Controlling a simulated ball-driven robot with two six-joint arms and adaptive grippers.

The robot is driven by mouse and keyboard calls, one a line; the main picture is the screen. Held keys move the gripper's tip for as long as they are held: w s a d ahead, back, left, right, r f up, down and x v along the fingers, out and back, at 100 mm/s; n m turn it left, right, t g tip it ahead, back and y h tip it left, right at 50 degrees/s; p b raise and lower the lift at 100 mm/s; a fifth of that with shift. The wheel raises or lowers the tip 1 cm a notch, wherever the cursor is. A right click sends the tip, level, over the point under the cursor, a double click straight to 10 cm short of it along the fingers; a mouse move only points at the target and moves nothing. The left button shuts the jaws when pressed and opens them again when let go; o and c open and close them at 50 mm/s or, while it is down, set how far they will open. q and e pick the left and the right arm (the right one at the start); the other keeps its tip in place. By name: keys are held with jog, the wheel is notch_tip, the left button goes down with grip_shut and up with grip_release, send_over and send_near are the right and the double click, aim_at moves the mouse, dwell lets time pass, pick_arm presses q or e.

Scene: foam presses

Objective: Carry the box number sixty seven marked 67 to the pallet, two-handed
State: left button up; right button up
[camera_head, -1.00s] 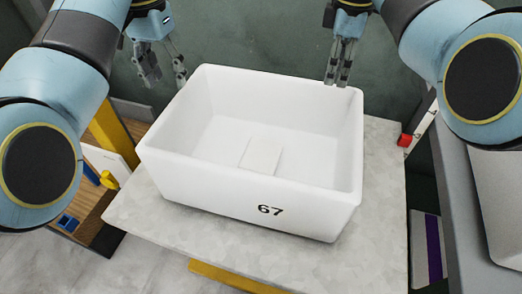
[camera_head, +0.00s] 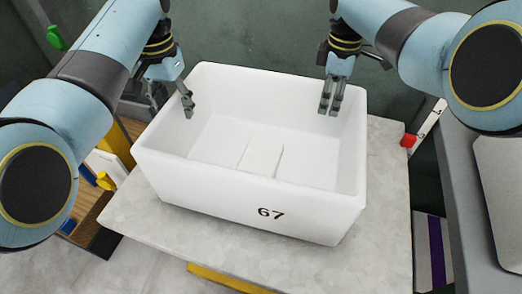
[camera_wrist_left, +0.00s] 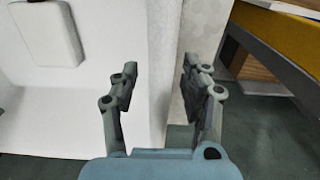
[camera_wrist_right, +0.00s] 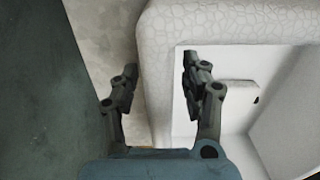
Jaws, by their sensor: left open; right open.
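The white open box (camera_head: 215,195), marked 67 on its near face, stands upright on a pale grey stone-like tabletop (camera_head: 385,215). It is empty apart from a raised rectangle on its floor. My left gripper (camera_head: 170,102) is open at the box's far left rim. The left wrist view shows the box wall (camera_wrist_left: 158,60) between its fingers, one inside and one outside. My right gripper (camera_head: 331,98) is open at the far rim near the right corner. In the right wrist view its fingers lie either side of the rim (camera_wrist_right: 155,50). No pallet can be made out.
Wooden and yellow parts (camera_head: 118,148) stand at the left. A dark green surface lies beyond the box.

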aim_at(179, 116)
pick_arm(q)
jog(key=shift+f, duration=0.95)
pick_arm(e)
jog(key=shift+w+f, duration=0.1)
jog(key=shift+f, duration=0.85)
pick_arm(q)
jog(key=shift+f, duration=0.6)
pick_arm(e)
jog(key=shift+f, duration=0.6)
pick_arm(q)
grip_shut()
pick_arm(e)
grip_shut()
